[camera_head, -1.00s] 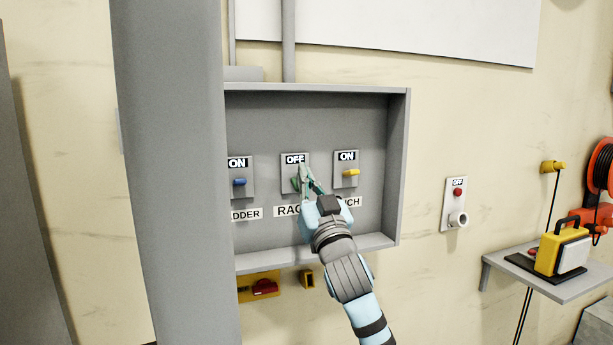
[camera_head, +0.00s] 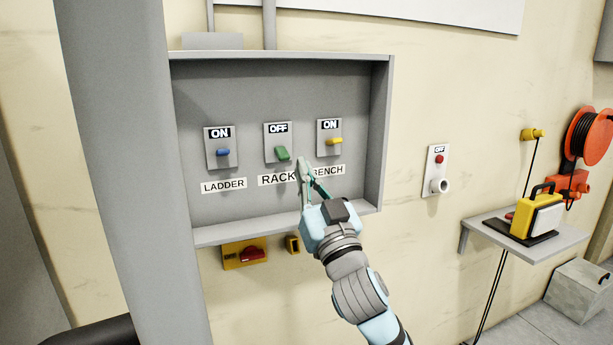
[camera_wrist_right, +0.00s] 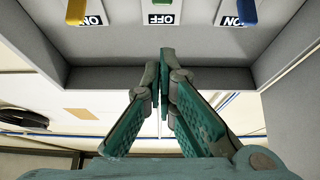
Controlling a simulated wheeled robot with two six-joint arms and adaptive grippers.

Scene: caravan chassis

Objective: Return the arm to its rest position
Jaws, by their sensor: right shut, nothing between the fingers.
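My right gripper (camera_head: 304,166) is shut and empty, in front of the grey switch box (camera_head: 385,130), below and right of the RACK switch. It also shows in the right wrist view (camera_wrist_right: 163,60) with its fingertips together, apart from the switches. The green RACK switch (camera_head: 283,153) is tilted, with an OFF sign above it. The blue LADDER switch (camera_head: 223,152) and the yellow BENCH switch (camera_head: 334,141) each have an ON sign. The gripper partly covers the BENCH label (camera_head: 330,170). My left gripper is not in view.
A grey post (camera_head: 130,150) stands close at the left. A red isolator on a yellow plate (camera_head: 244,254) is under the box. At the right are a wall switch (camera_head: 437,170), a shelf (camera_head: 480,229) with a yellow lamp (camera_head: 538,218), and an orange cable reel (camera_head: 588,140).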

